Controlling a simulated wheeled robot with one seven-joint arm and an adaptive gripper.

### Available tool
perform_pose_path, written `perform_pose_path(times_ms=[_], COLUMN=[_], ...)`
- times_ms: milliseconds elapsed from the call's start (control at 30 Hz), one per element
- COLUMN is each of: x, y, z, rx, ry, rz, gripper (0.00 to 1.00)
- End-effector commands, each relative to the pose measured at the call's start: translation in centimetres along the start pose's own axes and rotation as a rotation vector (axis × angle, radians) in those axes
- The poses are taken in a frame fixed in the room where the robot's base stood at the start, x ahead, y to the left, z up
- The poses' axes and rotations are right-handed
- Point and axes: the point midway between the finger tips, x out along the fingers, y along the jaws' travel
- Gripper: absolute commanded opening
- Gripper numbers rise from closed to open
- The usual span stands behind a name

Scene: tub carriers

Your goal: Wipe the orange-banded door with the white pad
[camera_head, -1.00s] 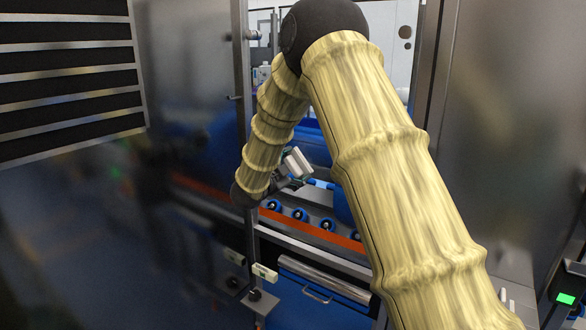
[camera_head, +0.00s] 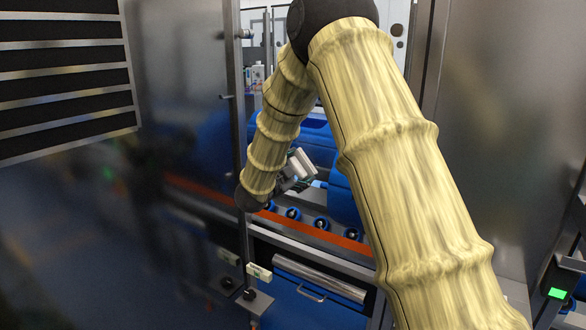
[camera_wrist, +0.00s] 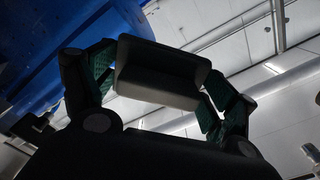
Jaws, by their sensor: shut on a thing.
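My gripper (camera_wrist: 160,92) shows in the wrist view with its two fingers on either side of a pale pad (camera_wrist: 165,70), shut on it. The pad looks grey in shadow there. In the head view my gripper (camera_head: 297,180) is small beyond my arm's wrist, with the whitish pad (camera_head: 300,162) at it. An orange band (camera_head: 325,238) crosses low in the opening, and a dimmer stretch (camera_head: 200,192) shows on the dark glossy door panel (camera_head: 160,240) at left. I cannot tell whether that stretch is on the panel or seen in it. I see no contact between pad and door.
Blue rollers (camera_head: 321,223) and a large blue tub (camera_head: 345,200) lie inside the opening. A metal post (camera_head: 238,120) edges the left panel. A grey steel panel (camera_head: 510,130) stands at right. My arm hides much of the opening.

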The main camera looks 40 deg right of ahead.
Motion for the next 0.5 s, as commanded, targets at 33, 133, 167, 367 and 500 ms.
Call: perform_pose_path(times_ms=[33,133,167,367,500], x=[0.0,0.2,0.3,0.3,0.4], y=[0.1,0.1,0.1,-0.2,-0.9], z=[-0.1,-0.2,-0.2,0.2,0.9], rx=[0.001,0.001,0.001,0.0,0.0], ry=[0.001,0.001,0.001,0.001,0.001], rz=[0.0,0.0,0.0,-0.001,-0.001], gripper=[0.66,0.66,0.66,0.66,0.66])
